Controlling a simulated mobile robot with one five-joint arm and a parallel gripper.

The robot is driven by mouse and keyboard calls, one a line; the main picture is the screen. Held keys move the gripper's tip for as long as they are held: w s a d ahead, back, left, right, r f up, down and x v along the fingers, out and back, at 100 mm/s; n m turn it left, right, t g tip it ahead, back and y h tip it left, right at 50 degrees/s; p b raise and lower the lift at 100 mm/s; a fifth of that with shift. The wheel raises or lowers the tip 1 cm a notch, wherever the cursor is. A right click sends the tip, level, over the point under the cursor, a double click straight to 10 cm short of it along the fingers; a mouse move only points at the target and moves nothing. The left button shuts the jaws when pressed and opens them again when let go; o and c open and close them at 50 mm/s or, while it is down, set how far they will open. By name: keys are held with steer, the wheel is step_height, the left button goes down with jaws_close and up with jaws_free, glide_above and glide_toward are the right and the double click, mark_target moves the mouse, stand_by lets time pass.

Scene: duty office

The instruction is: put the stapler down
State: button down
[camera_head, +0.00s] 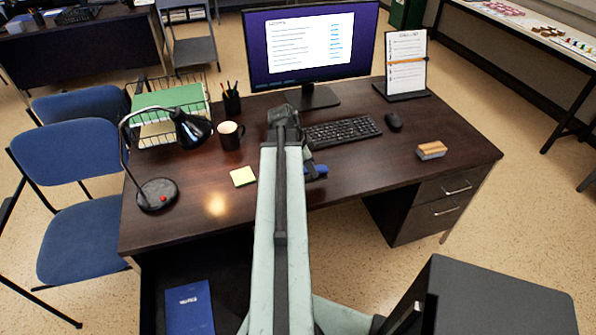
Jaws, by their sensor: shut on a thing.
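The desk (390,167) is dark brown wood and stands in the middle of the view. My gripper (308,162) is over the desk's near middle part, mostly hidden behind my own arm. It is shut on a small blue and dark thing, which looks like the stapler (317,171). Only its right end shows, beside my arm. I cannot tell whether the stapler touches the desk top or hangs just above it.
A keyboard (342,132), a mouse (394,122) and a monitor (313,45) are behind the gripper. A yellow note pad (243,176), a mug (230,135) and a lamp (158,194) stand left. A wood-and-grey block (431,150) lies right. Desk between stapler and block is clear.

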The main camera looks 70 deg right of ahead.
mark_target(307, 177)
steer(key=shift+w, duration=0.2)
steer(key=shift+w+d, duration=0.2)
steer(key=shift+w, duration=0.1)
step_height(307, 177, down, 4)
steer(key=b, duration=0.4)
steer(key=shift+w+d, duration=0.1)
steer(key=shift+w+r, duration=0.15)
steer(key=shift+w, duration=0.15)
steer(key=c, duration=1)
jaws_free()
